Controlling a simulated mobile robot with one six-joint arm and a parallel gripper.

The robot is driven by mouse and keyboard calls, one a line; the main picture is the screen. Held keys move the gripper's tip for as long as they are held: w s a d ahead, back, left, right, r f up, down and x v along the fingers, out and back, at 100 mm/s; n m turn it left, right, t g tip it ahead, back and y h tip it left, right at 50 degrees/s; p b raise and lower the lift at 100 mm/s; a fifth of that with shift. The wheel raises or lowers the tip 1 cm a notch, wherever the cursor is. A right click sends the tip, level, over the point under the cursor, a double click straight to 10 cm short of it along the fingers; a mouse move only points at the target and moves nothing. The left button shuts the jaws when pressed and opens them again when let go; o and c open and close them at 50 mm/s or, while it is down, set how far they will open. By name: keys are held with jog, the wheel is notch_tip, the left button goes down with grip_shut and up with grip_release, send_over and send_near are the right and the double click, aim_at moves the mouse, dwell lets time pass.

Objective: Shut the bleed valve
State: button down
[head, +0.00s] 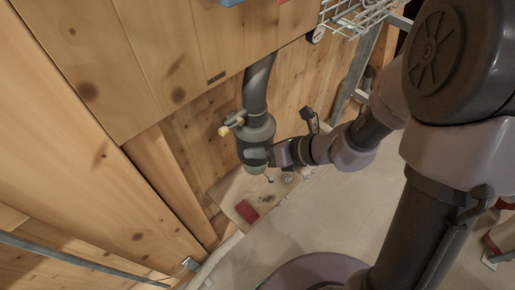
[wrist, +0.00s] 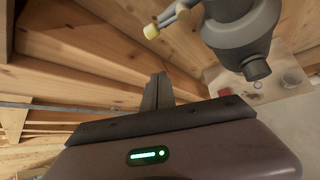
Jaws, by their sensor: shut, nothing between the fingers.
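The bleed valve is on a dark grey pipe fitting (head: 257,130) against the wooden wall. Its small handle (head: 228,126) sticks out to the left and has a yellow end. In the wrist view the yellow-ended handle (wrist: 165,22) is at the top, and the grey fitting (wrist: 240,35) is at the upper right. My gripper (head: 272,155) is by the lower part of the fitting in the head view; whether it touches is unclear. In the wrist view my fingers (wrist: 158,92) are shut and empty, below the handle and apart from it.
A wooden panel (head: 150,60) fills the left and top. A red object (head: 247,211) and small items lie on a low board (head: 232,187) under the fitting. A white wire rack (head: 360,14) is at the upper right. Pale floor (head: 330,215) is open on the right.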

aim_at(231, 127)
jog(key=w+a+f+b, duration=0.1)
jog(key=w+a, duration=0.3)
jog(key=a, duration=0.2)
jog(key=shift+w+a+b, duration=0.15)
jog(key=shift+w+b, duration=0.05)
jog(key=shift+b, duration=0.1)
jog(key=shift+r+y+p, duration=0.15)
jog(key=shift+y+p, duration=0.15)
jog(key=shift+p, duration=0.35)
